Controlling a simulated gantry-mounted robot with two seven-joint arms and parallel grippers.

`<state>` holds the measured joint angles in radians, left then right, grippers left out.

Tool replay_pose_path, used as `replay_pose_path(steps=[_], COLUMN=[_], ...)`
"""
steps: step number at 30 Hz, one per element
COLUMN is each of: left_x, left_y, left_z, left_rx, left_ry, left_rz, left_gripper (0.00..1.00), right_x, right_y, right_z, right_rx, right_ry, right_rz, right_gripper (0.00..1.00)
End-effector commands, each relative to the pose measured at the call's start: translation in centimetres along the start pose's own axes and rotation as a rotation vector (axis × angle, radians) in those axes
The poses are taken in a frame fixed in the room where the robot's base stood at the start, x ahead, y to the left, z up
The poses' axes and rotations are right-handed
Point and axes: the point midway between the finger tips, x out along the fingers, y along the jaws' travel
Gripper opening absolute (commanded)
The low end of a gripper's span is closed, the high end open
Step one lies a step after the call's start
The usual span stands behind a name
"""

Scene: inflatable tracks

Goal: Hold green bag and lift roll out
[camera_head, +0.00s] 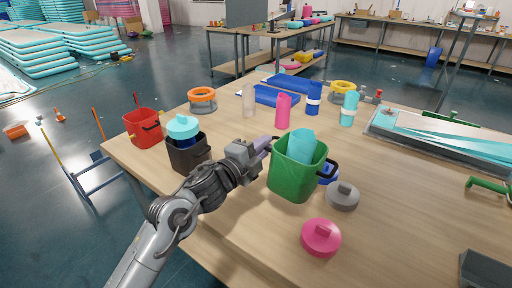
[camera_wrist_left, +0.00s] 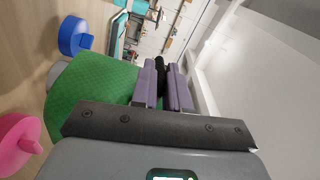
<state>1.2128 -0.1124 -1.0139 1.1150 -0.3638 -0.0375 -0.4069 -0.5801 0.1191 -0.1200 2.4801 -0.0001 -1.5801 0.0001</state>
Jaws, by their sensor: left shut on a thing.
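The green bag (camera_head: 292,178) stands upright on the wooden table, with black handles at its sides. A cyan roll (camera_head: 303,146) sits in it and sticks out above the rim. My left gripper (camera_head: 268,144) reaches in from the left at the bag's left rim. In the left wrist view, its purple fingers (camera_wrist_left: 167,86) are closed on the bag's black handle, beside the green wall (camera_wrist_left: 92,92). The lower part of the roll is hidden inside the bag. I cannot make out my right gripper.
A black bag (camera_head: 188,156) with a cyan-lidded thing and a red bag (camera_head: 143,129) stand to the left. A pink lid (camera_head: 321,238) and a grey lid (camera_head: 343,196) lie near the green bag. Bottles (camera_head: 283,111) stand behind. The table's right front is mostly clear.

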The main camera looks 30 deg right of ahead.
Motion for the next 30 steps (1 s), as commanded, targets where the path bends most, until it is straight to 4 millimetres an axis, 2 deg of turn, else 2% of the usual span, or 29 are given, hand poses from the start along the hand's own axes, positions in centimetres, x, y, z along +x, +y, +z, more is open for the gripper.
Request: replay_pose_path(steps=[14, 30], left_x=[0.0, -0.5], left_y=[-0.1, 1.0], left_z=[0.0, 1.6], left_rx=[-0.001, -0.001], left_ry=[0.001, 0.000], left_rz=[-0.004, -0.004], left_gripper=[0.00, 0.00], right_x=[0.0, 0.5], right_y=[0.1, -0.1], right_z=[0.1, 0.1], right_rx=[-0.006, 0.004], right_ry=[-0.001, 0.000], right_rz=[0.004, -0.003], right_gripper=[0.37, 0.37])
